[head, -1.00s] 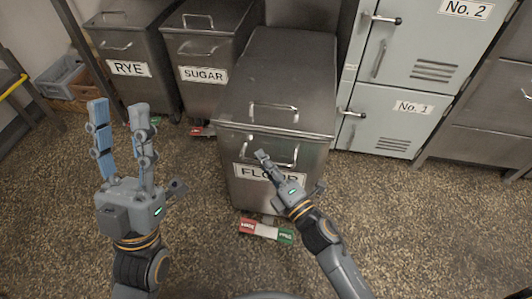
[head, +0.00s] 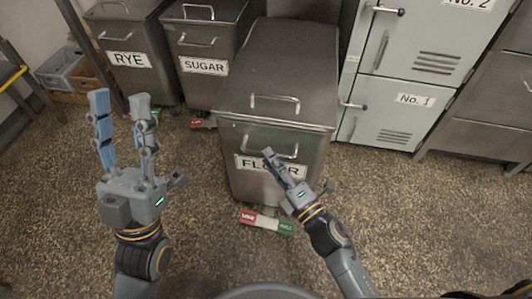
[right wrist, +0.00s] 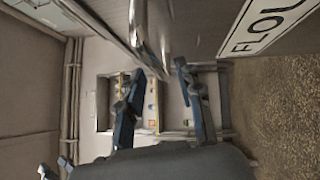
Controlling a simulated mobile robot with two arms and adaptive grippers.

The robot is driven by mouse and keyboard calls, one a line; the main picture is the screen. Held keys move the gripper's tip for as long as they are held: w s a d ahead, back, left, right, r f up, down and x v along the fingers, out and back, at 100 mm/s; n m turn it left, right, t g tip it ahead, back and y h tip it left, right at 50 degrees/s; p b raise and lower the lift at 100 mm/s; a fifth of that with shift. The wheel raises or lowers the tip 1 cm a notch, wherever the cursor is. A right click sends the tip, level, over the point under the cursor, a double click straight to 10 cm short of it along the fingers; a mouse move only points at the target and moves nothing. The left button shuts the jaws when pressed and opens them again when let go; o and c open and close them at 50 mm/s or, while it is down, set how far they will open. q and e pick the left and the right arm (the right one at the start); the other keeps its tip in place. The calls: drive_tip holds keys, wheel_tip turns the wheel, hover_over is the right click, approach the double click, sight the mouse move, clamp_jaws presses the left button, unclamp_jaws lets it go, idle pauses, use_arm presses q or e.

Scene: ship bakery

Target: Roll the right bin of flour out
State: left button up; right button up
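The flour bin (head: 277,75) is a steel bin with a sloped lid, at the centre of the head view. It stands further forward than the bins to its left. Its lid has one handle, and its front has a bar handle (head: 283,156) above a FLOUR label. My right gripper (head: 268,152) is at this front handle and partly covers the label. In the right wrist view its fingers (right wrist: 158,72) are apart, with the handle (right wrist: 150,35) near the tips; I cannot tell whether they touch it. My left gripper (head: 121,98) is open and empty, left of the bin.
The sugar bin (head: 207,42) and rye bin (head: 128,35) stand to the left. A cabinet with doors No. 1 and No. 2 (head: 400,95) stands close on the right. A red, white and green pedal (head: 266,221) sits at the flour bin's foot. The speckled floor in front is clear.

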drive_tip(key=v, duration=0.9)
